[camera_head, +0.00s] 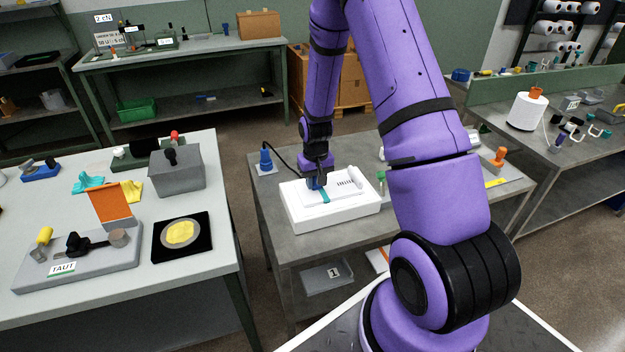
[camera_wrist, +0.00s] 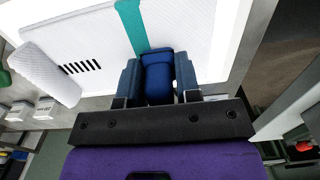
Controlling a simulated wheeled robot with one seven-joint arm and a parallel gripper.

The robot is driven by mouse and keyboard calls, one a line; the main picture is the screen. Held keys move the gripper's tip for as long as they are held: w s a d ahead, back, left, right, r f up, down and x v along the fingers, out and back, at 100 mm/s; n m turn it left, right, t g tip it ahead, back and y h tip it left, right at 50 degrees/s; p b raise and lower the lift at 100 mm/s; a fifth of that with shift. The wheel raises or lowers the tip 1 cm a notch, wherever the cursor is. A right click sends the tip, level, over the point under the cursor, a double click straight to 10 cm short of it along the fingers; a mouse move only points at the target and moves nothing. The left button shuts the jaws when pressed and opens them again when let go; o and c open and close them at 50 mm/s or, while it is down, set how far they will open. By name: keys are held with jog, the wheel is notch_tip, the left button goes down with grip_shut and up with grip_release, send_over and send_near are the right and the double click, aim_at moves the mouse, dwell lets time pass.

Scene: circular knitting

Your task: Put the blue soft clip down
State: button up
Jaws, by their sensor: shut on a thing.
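My gripper (camera_head: 317,181) is over the white box (camera_head: 333,216) on the middle grey table, at the end of my purple arm. In the wrist view my gripper (camera_wrist: 158,82) is shut on the blue soft clip (camera_wrist: 158,75), which sits between its two dark blue fingers. The clip is at the near end of a teal strip (camera_wrist: 131,25) that lies across a white textured sheet (camera_wrist: 90,45). I cannot tell whether the clip touches the strip or the sheet. In the head view the clip is mostly hidden by the fingers.
A white roll (camera_wrist: 50,75) lies beside a row of black marks on the sheet. A blue cabled device (camera_head: 266,160) stands at the table's left. The left table (camera_head: 190,280) holds a grey box (camera_head: 176,170) and a black mat (camera_head: 160,247). An orange-topped item (camera_head: 498,156) stands right.

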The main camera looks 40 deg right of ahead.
jog(key=shift+f, duration=0.4)
jog(key=shift+f, duration=0.1)
jog(key=o, duration=0.9)
